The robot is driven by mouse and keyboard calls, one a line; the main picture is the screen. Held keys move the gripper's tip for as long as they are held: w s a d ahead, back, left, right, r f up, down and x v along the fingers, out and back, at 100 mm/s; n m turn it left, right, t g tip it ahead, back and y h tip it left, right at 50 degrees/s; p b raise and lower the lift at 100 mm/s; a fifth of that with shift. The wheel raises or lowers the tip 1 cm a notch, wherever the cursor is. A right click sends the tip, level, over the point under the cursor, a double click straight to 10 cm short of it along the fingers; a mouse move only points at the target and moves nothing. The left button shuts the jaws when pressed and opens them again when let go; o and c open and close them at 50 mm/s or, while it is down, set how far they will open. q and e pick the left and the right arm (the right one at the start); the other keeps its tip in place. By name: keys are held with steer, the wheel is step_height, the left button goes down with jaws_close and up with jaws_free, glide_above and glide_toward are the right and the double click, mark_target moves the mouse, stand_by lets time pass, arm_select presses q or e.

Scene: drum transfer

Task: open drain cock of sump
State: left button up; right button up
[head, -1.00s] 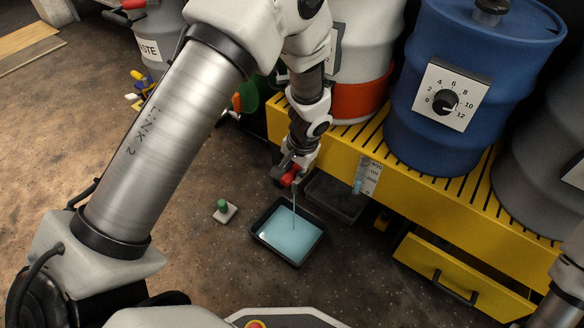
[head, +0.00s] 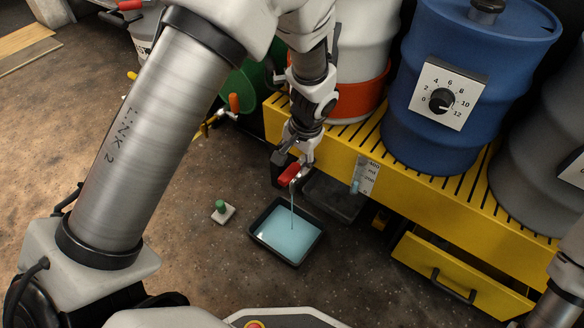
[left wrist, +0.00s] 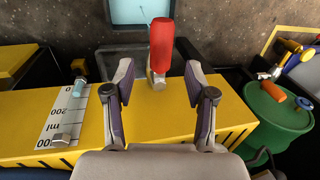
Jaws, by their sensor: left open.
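The sump is the yellow slatted platform (head: 408,190), with the drain cock's red handle (head: 289,173) at its front left. In the left wrist view the red handle (left wrist: 161,45) sticks out from a metal valve body (left wrist: 157,80). A thin blue stream (head: 292,208) runs from the cock into a black tray (head: 258,238) holding blue liquid. My left gripper (head: 292,160) is open just above the handle. In the left wrist view its fingers (left wrist: 160,82) stand apart either side of the valve, not touching the handle. My right gripper is not in view.
A level gauge (head: 368,176) is on the sump's front, with an open yellow drawer (head: 462,276) to the right. Blue (head: 475,85) and orange-banded (head: 362,92) drums stand on the sump. A green button box (head: 222,211) sits on the floor left of the tray.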

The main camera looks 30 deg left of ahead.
arm_select(q)
step_height(320, 180, up, 6)
steer(key=d, duration=0.1)
steer(key=shift+d+r, duration=0.15)
steer(key=shift+s, duration=0.15)
